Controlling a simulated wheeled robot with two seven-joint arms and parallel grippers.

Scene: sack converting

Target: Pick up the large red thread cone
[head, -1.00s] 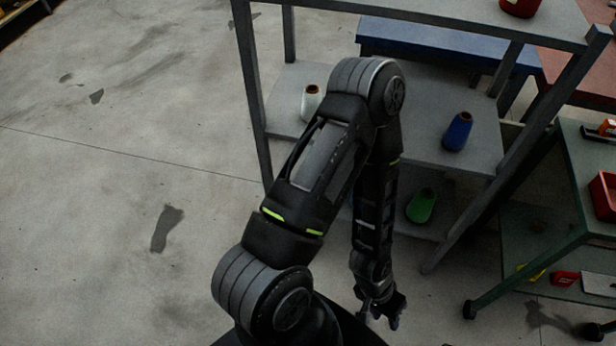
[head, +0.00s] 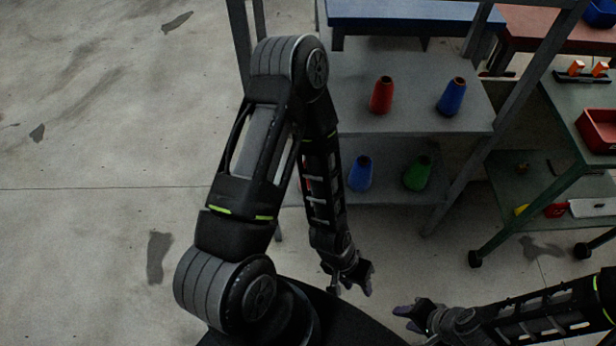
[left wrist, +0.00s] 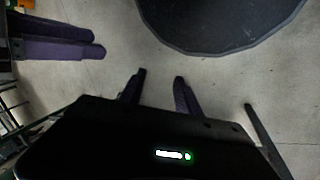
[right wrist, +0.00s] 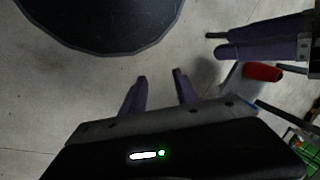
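A red thread cone (head: 382,95) stands upright on the grey rack's middle shelf (head: 420,112). A small patch of red also shows through my left arm on the lower shelf; most of it is hidden and I cannot tell its size. My left gripper (head: 352,284) is open and empty, low in front of the rack and well apart from the cones. My right gripper (head: 408,318) is open and empty, to the right of it. Both wrist views show spread fingers with bare floor between them. A red thing (right wrist: 262,71) shows in the right wrist view, beyond the other gripper's fingers.
A blue cone (head: 452,97) stands right of the red one. Another blue cone (head: 360,173) and a green cone (head: 418,173) stand on the lower shelf. Rack posts flank the shelves. A green cart (head: 570,175) with a red bin (head: 598,130) is at right. Floor at left is clear.

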